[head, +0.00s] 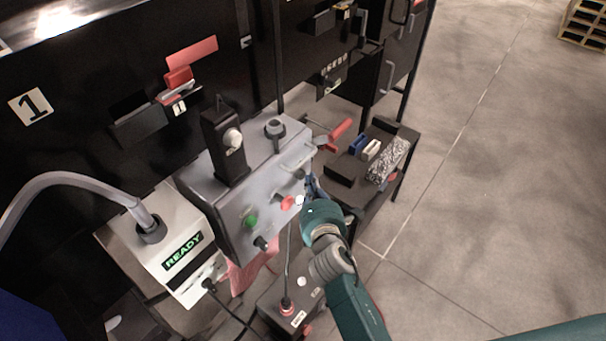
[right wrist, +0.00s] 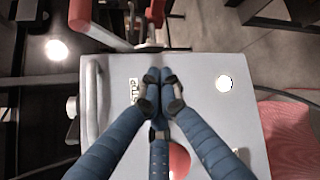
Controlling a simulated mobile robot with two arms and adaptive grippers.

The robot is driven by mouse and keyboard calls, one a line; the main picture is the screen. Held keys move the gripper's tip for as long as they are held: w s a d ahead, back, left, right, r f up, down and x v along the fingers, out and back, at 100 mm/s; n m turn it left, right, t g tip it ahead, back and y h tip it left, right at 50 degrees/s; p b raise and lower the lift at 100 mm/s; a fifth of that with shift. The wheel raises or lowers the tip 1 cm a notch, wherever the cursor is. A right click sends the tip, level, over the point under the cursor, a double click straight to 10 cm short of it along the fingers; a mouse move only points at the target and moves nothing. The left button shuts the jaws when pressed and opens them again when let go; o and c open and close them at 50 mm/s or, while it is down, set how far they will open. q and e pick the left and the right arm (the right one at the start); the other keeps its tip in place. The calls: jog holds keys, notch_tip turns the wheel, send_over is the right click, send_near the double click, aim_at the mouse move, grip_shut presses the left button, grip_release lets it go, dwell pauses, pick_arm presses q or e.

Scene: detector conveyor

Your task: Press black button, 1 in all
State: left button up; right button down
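The grey control box (head: 228,196) shows a green button (head: 250,221), a red button (head: 286,202), a white button (head: 299,200) and a dark knob or button (head: 261,243) on its front. I cannot tell whether that dark one is the black button. My right gripper (head: 311,186) is at the right end of this front. In the right wrist view its blue fingers (right wrist: 159,80) are together and empty over the grey panel, beside a label. The white button (right wrist: 223,83) is to their right; the red one (right wrist: 179,160) is partly behind them. Contact cannot be told. My left gripper is out of view.
A white box with a READY display (head: 183,252) stands to the left. A dark box with a red-based lever (head: 287,306) is below. A dark side table (head: 345,193) with small blocks is to the right. Open floor lies further right.

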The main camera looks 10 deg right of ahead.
jog(key=shift+s+d, duration=0.25)
jog(key=s+d+p, duration=0.1)
jog(key=s+d, duration=0.2)
jog(key=shift+s+d, duration=0.25)
dwell(0.4)
jog(key=shift+f, duration=0.15)
dwell(0.5)
